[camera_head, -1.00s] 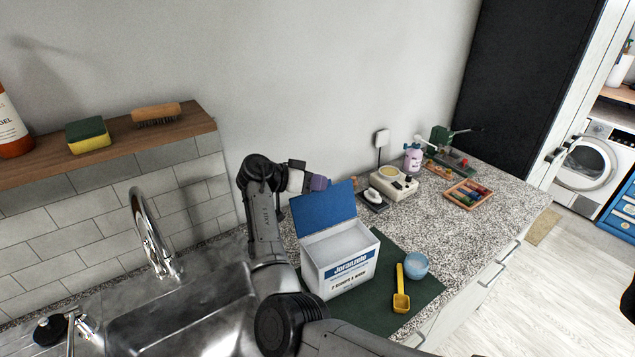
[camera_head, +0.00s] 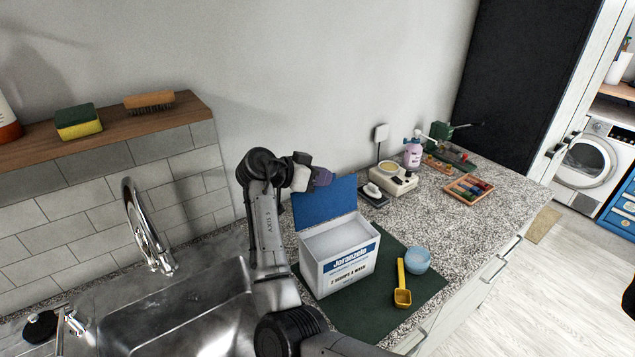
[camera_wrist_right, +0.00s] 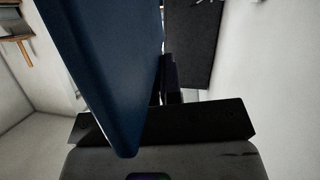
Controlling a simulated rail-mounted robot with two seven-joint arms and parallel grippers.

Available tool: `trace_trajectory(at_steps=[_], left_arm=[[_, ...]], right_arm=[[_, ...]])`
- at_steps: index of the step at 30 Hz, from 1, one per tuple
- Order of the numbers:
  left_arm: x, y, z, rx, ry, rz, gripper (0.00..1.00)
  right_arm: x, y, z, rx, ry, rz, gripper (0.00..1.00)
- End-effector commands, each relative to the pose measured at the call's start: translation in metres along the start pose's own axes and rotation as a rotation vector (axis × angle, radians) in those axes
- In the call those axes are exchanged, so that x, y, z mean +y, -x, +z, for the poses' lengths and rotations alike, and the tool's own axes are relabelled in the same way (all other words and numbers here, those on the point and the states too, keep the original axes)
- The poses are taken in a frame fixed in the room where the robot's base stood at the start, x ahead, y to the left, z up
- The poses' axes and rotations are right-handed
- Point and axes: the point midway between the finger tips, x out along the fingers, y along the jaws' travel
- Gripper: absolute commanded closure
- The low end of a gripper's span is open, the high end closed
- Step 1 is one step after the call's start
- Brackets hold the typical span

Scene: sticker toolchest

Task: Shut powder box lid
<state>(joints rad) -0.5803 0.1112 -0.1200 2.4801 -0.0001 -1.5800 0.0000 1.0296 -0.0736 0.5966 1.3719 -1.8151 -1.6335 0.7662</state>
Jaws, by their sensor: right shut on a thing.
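The white powder box (camera_head: 343,262) stands on a dark green mat, with white powder showing inside. Its blue lid (camera_head: 324,203) is hinged at the back edge and stands up, open, leaning slightly back. My right gripper (camera_head: 321,178) is at the upper edge of the lid, partly hidden behind it. In the right wrist view the lid (camera_wrist_right: 105,60) runs close across the gripper, with one dark finger (camera_wrist_right: 170,82) beside it; the other finger is hidden. The right gripper is shut on the lid. My left gripper is not in view.
A yellow scoop (camera_head: 401,287) and a light blue bowl (camera_head: 417,260) sit right of the box on the green mat (camera_head: 357,317). The sink and tap (camera_head: 148,228) are at left. A small white appliance (camera_head: 392,178) stands behind on the counter.

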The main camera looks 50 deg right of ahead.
Motion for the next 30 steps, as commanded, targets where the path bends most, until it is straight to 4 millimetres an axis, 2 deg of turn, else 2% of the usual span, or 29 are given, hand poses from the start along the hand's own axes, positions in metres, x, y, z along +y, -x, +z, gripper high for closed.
trace_trajectory(at_steps=[1, 12, 21, 30], left_arm=[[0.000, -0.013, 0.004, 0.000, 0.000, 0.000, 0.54], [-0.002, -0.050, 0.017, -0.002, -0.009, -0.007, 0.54], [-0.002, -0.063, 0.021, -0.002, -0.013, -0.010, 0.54], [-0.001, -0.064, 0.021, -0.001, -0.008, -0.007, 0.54]], right_arm=[[0.005, -0.003, 0.006, 0.001, -0.039, -0.016, 1.00], [0.035, -0.004, 0.008, 0.000, -0.260, -0.107, 1.00], [0.047, -0.004, 0.009, 0.001, -0.348, -0.143, 1.00], [0.050, -0.004, 0.008, 0.001, -0.364, -0.150, 1.00]])
